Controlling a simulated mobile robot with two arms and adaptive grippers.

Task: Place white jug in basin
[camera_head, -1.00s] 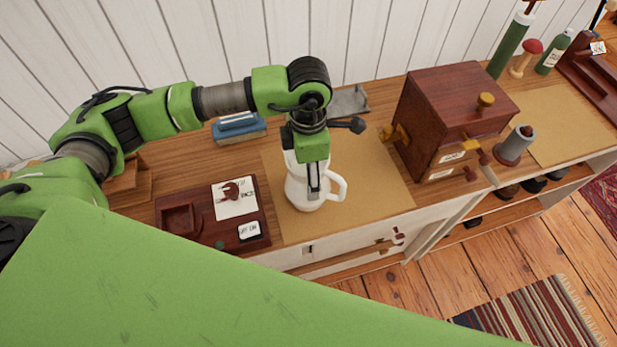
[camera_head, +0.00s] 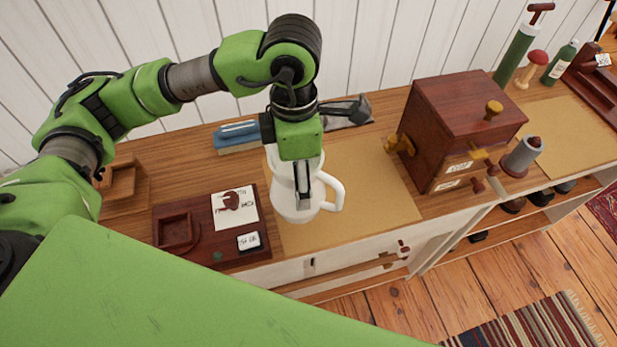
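The white jug (camera_head: 284,199) hangs under my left gripper (camera_head: 303,190), over the tan mat (camera_head: 355,205) on the wooden counter. It is nearly upright, with its handle towards the right. One finger lies down the jug's near side; the other finger is hidden. The gripper looks shut on the jug, and the jug appears a little above the mat. No basin can be made out in this view. My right gripper is not in view.
A dark wooden tray (camera_head: 207,247) with cards lies left of the mat. A blue-and-white block (camera_head: 238,136) and a grey piece (camera_head: 350,108) are behind. A reddish wooden box (camera_head: 455,115) with knobs and a grey cylinder (camera_head: 519,158) stand to the right.

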